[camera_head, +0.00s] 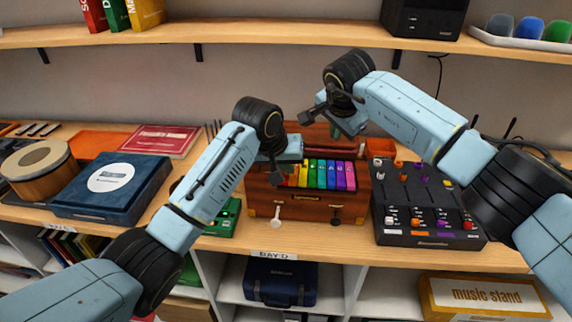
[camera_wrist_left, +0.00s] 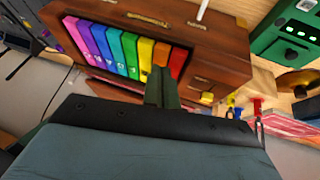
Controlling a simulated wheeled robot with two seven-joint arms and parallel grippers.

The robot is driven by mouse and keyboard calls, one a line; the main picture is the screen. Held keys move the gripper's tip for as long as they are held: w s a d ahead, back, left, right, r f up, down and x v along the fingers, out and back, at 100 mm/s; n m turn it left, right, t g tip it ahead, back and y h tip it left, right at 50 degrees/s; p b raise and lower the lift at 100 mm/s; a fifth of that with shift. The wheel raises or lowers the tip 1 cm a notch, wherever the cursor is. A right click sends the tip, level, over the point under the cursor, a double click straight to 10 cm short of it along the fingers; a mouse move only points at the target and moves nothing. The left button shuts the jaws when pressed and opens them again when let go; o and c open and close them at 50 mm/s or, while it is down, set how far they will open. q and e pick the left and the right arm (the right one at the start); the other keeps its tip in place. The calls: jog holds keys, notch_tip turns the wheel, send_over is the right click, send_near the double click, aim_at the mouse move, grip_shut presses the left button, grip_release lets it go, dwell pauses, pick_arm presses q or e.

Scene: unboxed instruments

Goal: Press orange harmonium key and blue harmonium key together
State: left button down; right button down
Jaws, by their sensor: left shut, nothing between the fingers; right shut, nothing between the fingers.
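The harmonium is a brown wooden box (camera_head: 310,206) with a row of rainbow keys, on the table in the middle of the head view. Its blue key (camera_head: 331,175) is clear of both grippers; it also shows in the left wrist view (camera_wrist_left: 99,42). The orange key (camera_wrist_left: 162,53) shows near the row's red end, partly covered by my left fingers. My left gripper (camera_head: 278,179) is shut and empty, its tips over the red-orange end; contact cannot be told. My right gripper (camera_head: 306,117) is shut and empty, above and behind the harmonium.
A black mixer with knobs (camera_head: 430,237) stands right of the harmonium. A green device (camera_head: 224,218) lies at its left, partly behind my left arm. A blue box (camera_head: 112,190) and a drum (camera_head: 38,172) are farther left. A shelf (camera_head: 250,30) runs above.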

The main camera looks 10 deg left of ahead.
aim_at(293, 178)
pick_arm(q)
jog(key=shift+x, duration=1.25)
jog(key=shift+f, duration=0.3)
jog(key=shift+r, duration=0.65)
